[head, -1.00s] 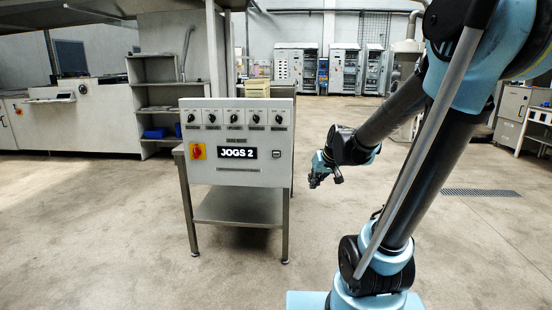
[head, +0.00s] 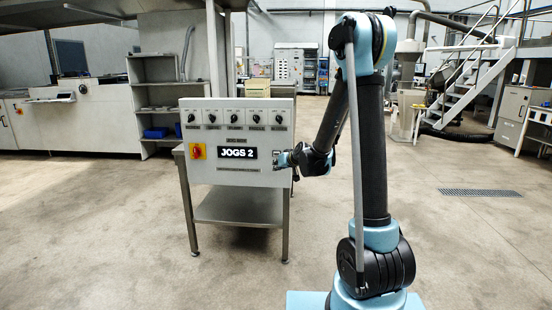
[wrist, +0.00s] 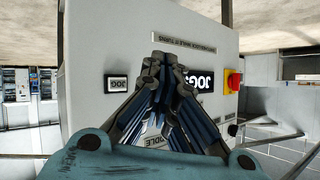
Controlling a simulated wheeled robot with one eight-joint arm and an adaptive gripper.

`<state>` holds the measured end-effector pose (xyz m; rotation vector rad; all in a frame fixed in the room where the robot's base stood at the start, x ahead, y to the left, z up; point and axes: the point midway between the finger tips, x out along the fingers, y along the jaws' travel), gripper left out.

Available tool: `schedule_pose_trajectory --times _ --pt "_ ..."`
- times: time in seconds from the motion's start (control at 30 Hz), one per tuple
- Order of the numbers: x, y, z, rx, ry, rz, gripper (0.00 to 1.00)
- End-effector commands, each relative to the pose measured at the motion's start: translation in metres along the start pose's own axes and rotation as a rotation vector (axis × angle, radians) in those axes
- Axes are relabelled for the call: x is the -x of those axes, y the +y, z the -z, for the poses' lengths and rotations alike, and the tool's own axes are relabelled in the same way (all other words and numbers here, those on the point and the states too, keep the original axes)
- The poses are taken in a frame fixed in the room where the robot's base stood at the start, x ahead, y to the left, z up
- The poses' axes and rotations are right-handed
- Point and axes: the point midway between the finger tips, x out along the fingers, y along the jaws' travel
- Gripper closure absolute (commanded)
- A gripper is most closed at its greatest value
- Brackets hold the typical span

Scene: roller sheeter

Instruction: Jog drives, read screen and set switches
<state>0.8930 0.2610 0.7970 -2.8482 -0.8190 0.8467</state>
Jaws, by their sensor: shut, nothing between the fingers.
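The grey control panel (head: 205,175) stands on a metal table and carries a row of several black rotary switches (head: 234,117) along its top. Its black screen (head: 237,153) reads "JOGS 2". A red rotary knob on a yellow plate (head: 198,152) is left of the screen. My gripper (head: 280,160) is at the panel's right part, covering the place of the small jog button in the head view. In the wrist view my gripper (wrist: 168,62) is shut and empty, and partly hides the screen (wrist: 211,80). The jog button (wrist: 116,84) shows there beside the fingers; contact cannot be told.
The table's lower shelf (head: 238,208) is below the panel. A grey shelf unit (head: 155,95) and a long machine (head: 75,120) stand behind at the left. Stairs (head: 465,85) are at the back right. The floor (head: 480,240) at the right is clear.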

Motion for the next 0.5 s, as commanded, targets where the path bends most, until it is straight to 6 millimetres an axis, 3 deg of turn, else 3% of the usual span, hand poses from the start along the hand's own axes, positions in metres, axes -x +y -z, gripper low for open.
schedule_pose_trajectory --times 0.13,0.5 --pt "-0.0095 -0.0013 0.0005 0.001 0.014 0.005 1.00" --pt "-0.0101 -0.0008 0.0009 0.001 0.016 0.005 1.00"
